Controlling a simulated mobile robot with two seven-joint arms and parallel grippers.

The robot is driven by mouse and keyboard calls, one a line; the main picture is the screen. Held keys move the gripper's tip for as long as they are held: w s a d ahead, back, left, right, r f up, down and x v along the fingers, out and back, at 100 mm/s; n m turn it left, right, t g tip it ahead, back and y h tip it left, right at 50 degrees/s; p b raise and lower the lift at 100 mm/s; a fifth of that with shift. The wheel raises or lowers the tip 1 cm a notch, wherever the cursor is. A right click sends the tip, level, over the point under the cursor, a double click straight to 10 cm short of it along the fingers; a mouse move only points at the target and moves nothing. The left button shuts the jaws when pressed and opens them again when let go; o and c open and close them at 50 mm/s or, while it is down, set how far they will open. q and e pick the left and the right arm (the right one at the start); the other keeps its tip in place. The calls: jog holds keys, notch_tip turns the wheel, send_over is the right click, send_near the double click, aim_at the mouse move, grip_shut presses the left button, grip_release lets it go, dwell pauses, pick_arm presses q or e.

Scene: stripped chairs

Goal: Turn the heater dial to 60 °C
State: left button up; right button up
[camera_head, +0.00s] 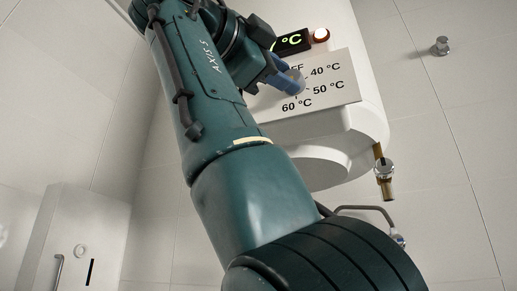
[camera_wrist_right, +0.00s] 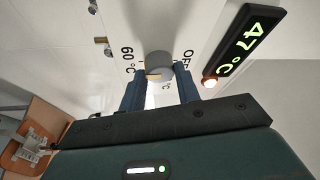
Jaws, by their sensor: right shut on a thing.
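The heater dial (camera_wrist_right: 159,62) is a round grey knob with a small orange mark, seen in the right wrist view between my blue fingers. The mark is on the knob's lower side, left of centre; which label it meets is hidden. "60 °C" reads left of the knob and "OFF" right. My right gripper (camera_head: 291,82) is shut on the dial and covers most of it in the head view. The white heater (camera_head: 340,155) carries a label plate (camera_head: 335,92) with 40, 50 and 60 °C. The display (camera_wrist_right: 245,44) reads 47 °C. My left gripper is not in view.
A lit indicator lamp (camera_head: 321,35) is beside the display. Below the heater are a brass pipe with a valve (camera_head: 384,168) and a bent metal pipe (camera_head: 365,209). A chrome wall fitting (camera_head: 441,46) is at the right. Tiled walls surround the heater.

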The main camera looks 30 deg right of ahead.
jog(key=shift+m, duration=0.3)
dwell(0.5)
jog(key=o, duration=1)
